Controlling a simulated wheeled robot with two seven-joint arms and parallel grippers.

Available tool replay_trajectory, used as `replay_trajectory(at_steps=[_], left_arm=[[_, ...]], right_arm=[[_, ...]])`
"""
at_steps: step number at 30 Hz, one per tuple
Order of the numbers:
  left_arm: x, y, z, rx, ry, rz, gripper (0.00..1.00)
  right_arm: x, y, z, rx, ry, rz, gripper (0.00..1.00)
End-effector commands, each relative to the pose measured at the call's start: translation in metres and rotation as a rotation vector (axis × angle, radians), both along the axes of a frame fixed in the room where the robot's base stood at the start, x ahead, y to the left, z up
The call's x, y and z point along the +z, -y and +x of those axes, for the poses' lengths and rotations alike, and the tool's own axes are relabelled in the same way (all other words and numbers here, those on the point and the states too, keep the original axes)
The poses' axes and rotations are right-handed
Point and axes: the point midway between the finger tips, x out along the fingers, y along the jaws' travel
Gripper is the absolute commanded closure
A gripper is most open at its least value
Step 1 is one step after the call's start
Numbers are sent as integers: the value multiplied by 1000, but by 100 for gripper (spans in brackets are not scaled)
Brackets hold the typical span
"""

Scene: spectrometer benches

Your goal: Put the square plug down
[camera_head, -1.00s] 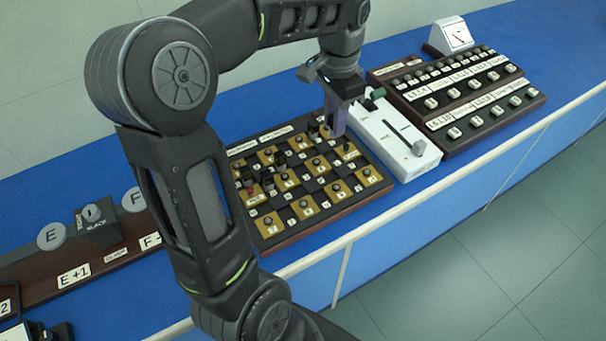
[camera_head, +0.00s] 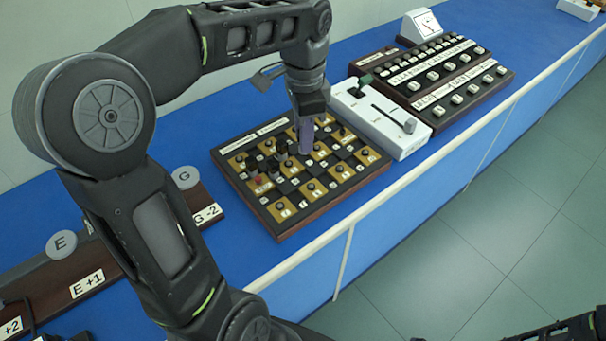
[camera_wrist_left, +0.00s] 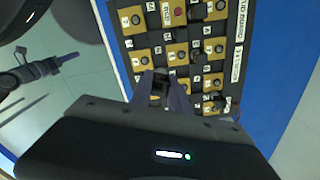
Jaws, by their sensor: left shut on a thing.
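The plug board (camera_head: 285,232) is a dark wooden board with gold and black squares, small round knobs and white labels. My left gripper (camera_head: 305,142) points down over its middle-back part, with purple-grey fingers. In the left wrist view the gripper (camera_wrist_left: 166,92) is shut on a small dark plug (camera_wrist_left: 160,78), the square plug as far as I can tell. The fingers hide most of it, and I cannot tell whether it touches the board (camera_wrist_left: 125,60). Several black plugs (camera_head: 281,148) stand on the squares left of the gripper. My right gripper is not clear.
A white slider box (camera_head: 385,125) stands right of the board, with dark panels (camera_head: 440,75) and a meter (camera_head: 421,25) beyond. A labelled wooden rail (camera_head: 120,262) lies left, behind my left arm. The blue bench (camera_head: 340,225) has clear strips around the board.

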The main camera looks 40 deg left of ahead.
Motion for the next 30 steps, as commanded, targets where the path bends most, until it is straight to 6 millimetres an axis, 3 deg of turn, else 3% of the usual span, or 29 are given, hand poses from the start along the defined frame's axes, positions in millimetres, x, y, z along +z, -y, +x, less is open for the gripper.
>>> replay_trajectory(at_steps=[9, 20, 30], left_arm=[[-52, 0, -1, 1, -4, 0, 100], [-58, 0, 0, 1, -1, 0, 100], [-94, 0, -1, 1, -3, 0, 100]], right_arm=[[3, 0, 0, 0, -1, 0, 64], [3, 0, 0, 0, -1, 0, 64], [5, 0, 0, 0, -1, 0, 64]])
